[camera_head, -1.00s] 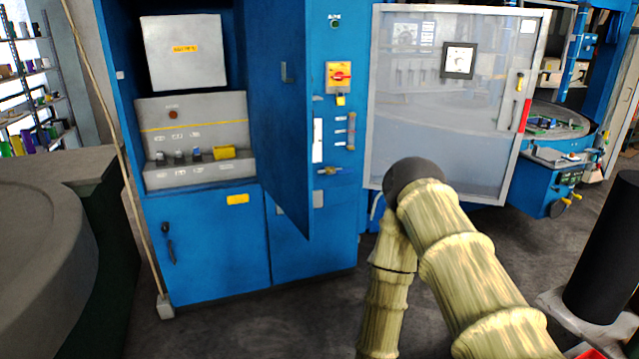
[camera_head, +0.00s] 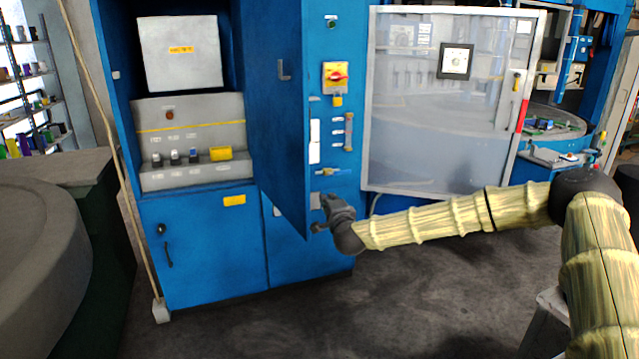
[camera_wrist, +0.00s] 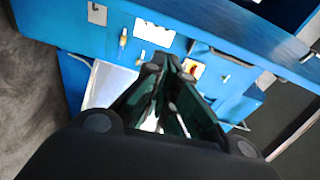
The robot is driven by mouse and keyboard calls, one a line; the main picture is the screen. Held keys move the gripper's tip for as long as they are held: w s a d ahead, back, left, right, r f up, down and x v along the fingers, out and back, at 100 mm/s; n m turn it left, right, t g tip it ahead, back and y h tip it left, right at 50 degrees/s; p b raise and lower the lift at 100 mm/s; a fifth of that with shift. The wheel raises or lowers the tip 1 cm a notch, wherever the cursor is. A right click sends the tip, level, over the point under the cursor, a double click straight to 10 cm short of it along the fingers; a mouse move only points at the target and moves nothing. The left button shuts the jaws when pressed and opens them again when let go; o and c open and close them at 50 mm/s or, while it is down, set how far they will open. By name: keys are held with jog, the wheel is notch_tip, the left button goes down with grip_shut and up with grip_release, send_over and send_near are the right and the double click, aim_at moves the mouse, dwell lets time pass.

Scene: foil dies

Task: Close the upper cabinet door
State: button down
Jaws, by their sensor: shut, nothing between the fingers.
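The upper cabinet door (camera_head: 275,120) is a tall blue panel standing wide open, swung out toward me from the right side of the upper opening. A small latch (camera_head: 284,70) shows on the face turned left. My gripper (camera_head: 318,228) is just right of the door's free edge, near its lower corner, on the outer side. I cannot tell whether it touches. In the wrist view, my gripper's dark fingers (camera_wrist: 165,75) are together and empty. A blue edge, likely the door's (camera_wrist: 250,35), crosses the upper right there.
The opening holds a grey box (camera_head: 180,55) and a control panel (camera_head: 190,140). A lower blue door (camera_head: 200,265) is shut. Right of the open door are a red-yellow switch (camera_head: 337,77) and a clear guard panel (camera_head: 450,110). A thin pole (camera_head: 115,160) stands left.

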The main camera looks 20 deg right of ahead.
jog(key=w+d+r+m+p, duration=0.1)
jog(key=w+d+p, duration=0.1)
jog(key=w, duration=0.3)
jog(key=w+d+r+p, duration=0.2)
jog(key=w, duration=0.4)
jog(key=shift+h, duration=0.3)
jog(key=shift+s+a+f+p, duration=0.1)
jog(key=shift+s+a+p, duration=0.15)
jog(key=shift+a, duration=0.4)
jog(key=shift+s+a+f+p, duration=0.1)
jog(key=shift+a+p, duration=0.3)
jog(key=shift+a, duration=0.3)
jog(key=shift+s+a+f+p, duration=0.1)
jog(key=shift+s+a+p, duration=0.15)
jog(key=shift+a, duration=0.4)
